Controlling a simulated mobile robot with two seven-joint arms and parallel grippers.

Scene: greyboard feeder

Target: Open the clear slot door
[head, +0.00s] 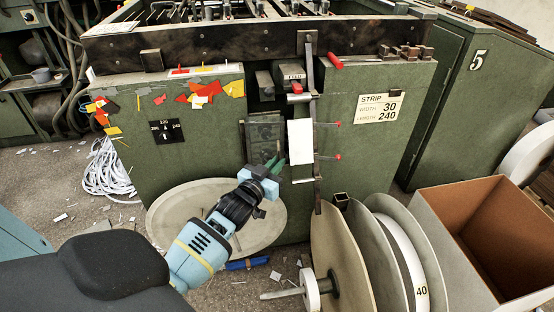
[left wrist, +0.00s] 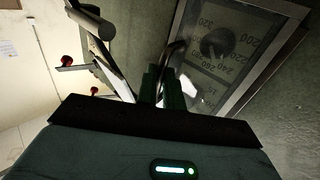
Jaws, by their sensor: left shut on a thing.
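The clear slot door (head: 264,139) is a framed see-through pane on the green machine front, left of the vertical metal strip guide. In the left wrist view the pane (left wrist: 222,50) shows grey markings and numbers behind it. My left gripper (head: 273,166) is at the door's lower right edge. Its green fingers (left wrist: 162,88) are shut on the curved metal door handle (left wrist: 173,58); the exact contact is partly hidden. The door looks about flush with the front; I cannot tell whether it is slightly ajar. My right gripper is out of view.
A white strip (head: 300,142) hangs in the guide right of the door, with red knobs beside it. A round grey disc (head: 183,204) is below left. Large reels (head: 335,250) and an open cardboard box (head: 470,215) stand at the right. Scraps litter the floor.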

